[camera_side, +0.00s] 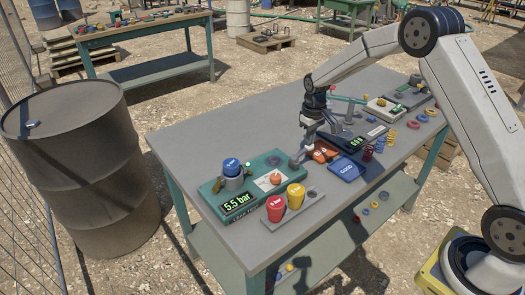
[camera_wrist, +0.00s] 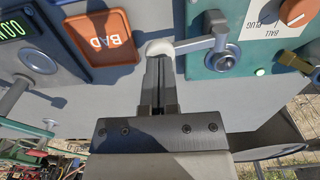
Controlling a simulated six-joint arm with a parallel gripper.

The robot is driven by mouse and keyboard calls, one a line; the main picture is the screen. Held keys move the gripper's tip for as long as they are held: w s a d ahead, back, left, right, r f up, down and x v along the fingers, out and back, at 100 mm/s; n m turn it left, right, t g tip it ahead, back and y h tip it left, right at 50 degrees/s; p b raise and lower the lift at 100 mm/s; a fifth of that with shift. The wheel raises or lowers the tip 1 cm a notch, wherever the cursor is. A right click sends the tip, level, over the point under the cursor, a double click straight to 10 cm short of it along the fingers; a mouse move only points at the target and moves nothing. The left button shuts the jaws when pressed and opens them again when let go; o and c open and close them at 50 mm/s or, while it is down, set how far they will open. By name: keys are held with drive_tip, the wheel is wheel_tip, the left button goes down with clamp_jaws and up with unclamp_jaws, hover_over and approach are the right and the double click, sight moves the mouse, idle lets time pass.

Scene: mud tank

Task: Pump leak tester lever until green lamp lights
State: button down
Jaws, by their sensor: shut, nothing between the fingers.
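The leak tester (camera_side: 215,196) is a teal box on the table in the side view; its display (camera_side: 238,202) reads 5.5 bar. In the wrist view the lever (camera_wrist: 195,45) is a grey arm with a pale rounded knob (camera_wrist: 158,48), running from a round pivot on the teal box (camera_wrist: 205,70). My gripper (camera_wrist: 160,60) is shut and empty, its fingertips right at the knob; I cannot tell whether they touch. A small pale green lamp (camera_wrist: 260,71) on the box looks lit.
A blue-topped part (camera_side: 232,168) stands on the tester. The orange BAD tray (camera_wrist: 102,38) and blue GOOD tray (camera_side: 347,169) lie to the right in the side view. The table's front left is clear.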

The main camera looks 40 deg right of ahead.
drive_tip(key=shift+r, duration=2.3)
drive_tip(key=shift+s+a+r, duration=0.15)
drive_tip(key=shift+s+a, duration=0.05)
drive_tip(key=s+a+t, duration=0.1)
drive_tip(key=s+a, duration=0.2)
drive_tip(key=s, duration=0.4)
drive_tip(key=s+a, duration=0.4)
drive_tip(key=s, duration=0.4)
drive_tip(key=s+a+r+t, duration=0.1)
drive_tip(key=s+a, duration=0.2)
drive_tip(key=s, duration=0.5)
drive_tip(key=shift+a+t, duration=0.3)
drive_tip(key=shift+a, duration=0.05)
